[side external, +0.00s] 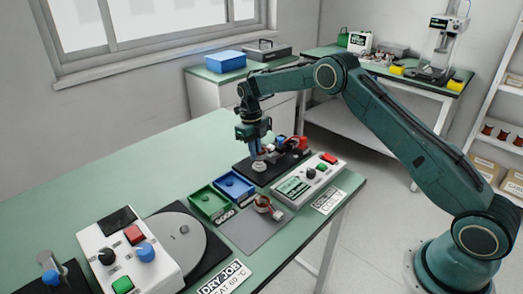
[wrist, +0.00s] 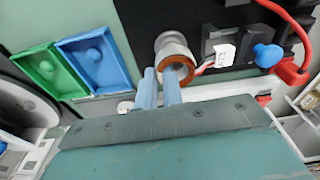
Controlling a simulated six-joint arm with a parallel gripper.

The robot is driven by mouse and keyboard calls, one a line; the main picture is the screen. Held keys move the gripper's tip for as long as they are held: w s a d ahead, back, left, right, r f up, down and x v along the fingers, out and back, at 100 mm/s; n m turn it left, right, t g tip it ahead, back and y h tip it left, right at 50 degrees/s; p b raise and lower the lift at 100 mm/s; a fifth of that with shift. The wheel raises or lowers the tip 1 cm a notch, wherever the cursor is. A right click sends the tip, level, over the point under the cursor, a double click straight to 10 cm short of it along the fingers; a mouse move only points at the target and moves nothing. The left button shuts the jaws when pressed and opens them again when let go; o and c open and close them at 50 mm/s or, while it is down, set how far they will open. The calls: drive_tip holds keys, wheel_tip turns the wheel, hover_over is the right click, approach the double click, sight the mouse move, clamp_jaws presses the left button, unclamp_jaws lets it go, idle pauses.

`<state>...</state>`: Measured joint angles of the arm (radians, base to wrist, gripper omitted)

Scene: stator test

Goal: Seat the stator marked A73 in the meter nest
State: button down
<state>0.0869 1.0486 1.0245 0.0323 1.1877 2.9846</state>
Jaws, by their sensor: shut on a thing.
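My gripper (side external: 257,154) points down over the black base plate (side external: 243,172) of the meter station in the side view. In the wrist view its two blue fingers (wrist: 160,88) are shut on a stator (wrist: 176,68), a ring with a copper-coloured winding. Wires run from it to a white tag (wrist: 222,56), whose marking I cannot read. A pale round piece (side external: 259,166) shows under the fingers; I cannot tell whether it is nest or stator, nor whether the stator is seated. Another copper-wound stator (side external: 264,204) with a red part lies on the grey mat (side external: 250,232).
A green tray (side external: 208,203) and a blue tray (side external: 236,186) stand beside the mat. The meter box (side external: 308,181) with buttons is at right. A red cable (wrist: 290,25) and a blue knob (wrist: 267,55) sit close to the stator. A turntable (side external: 178,243) is at front left.

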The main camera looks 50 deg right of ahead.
drive_tip(key=shift+f, duration=0.95)
idle(0.6)
drive_tip(key=c, duration=1.5)
unclamp_jaws()
drive_tip(key=shift+o, duration=0.2)
wheel_tip(320, 180, up, 14)
drive_tip(key=w, duration=0.1)
drive_tip(key=shift+w+f, duration=0.15)
drive_tip(key=shift+w, duration=0.15)
